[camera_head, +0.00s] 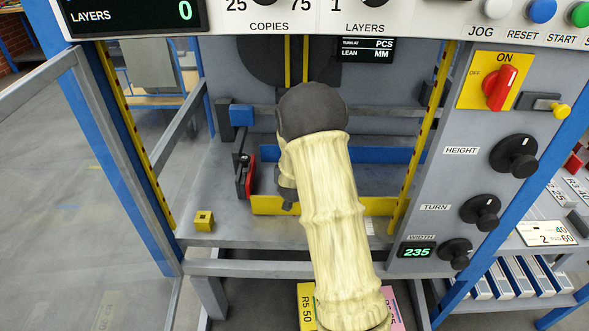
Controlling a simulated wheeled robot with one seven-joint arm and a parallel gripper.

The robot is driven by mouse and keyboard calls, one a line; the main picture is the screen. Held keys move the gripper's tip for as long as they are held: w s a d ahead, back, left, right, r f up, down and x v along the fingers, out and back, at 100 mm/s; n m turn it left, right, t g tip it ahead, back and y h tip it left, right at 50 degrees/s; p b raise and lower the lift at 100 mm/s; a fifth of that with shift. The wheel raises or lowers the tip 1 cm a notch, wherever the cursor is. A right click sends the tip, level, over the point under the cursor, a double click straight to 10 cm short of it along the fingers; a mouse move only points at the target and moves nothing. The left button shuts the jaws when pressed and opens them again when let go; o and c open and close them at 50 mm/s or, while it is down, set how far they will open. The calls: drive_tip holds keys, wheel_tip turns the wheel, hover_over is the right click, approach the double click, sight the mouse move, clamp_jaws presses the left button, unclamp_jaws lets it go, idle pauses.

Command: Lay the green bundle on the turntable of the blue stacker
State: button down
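A stacker with blue posts (104,130) and a grey body fills the view. Inside its bay is a low yellow-edged platform (268,206) with a blue back wall (372,155); I cannot tell whether this is the turntable. My arm, in a cream sleeve, reaches into the bay and covers its middle. Only a small dark part of my gripper (287,200) seems to show at the left of the sleeve, near the platform's front edge. Its fingers and anything between them are hidden. I see no green bundle.
A red and black guide (245,178) stands left of the platform, with a small yellow block (204,220) on the bay floor. The display (133,14) reads LAYERS 0. The red switch (501,88) is by ON; the width display (418,252) reads 235. Yellow strips (127,130) flank the opening.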

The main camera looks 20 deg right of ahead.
drive_tip(key=shift+w+f, duration=0.1)
drive_tip(key=shift+f, duration=0.1)
drive_tip(key=shift+c, duration=1.6)
unclamp_jaws()
drive_tip(key=shift+o, duration=0.2)
drive_tip(key=shift+f, duration=0.2)
drive_tip(key=shift+s+a+r, duration=0.15)
drive_tip(key=shift+s+r, duration=0.05)
drive_tip(key=shift+s, duration=0.05)
drive_tip(key=v, duration=1.7)
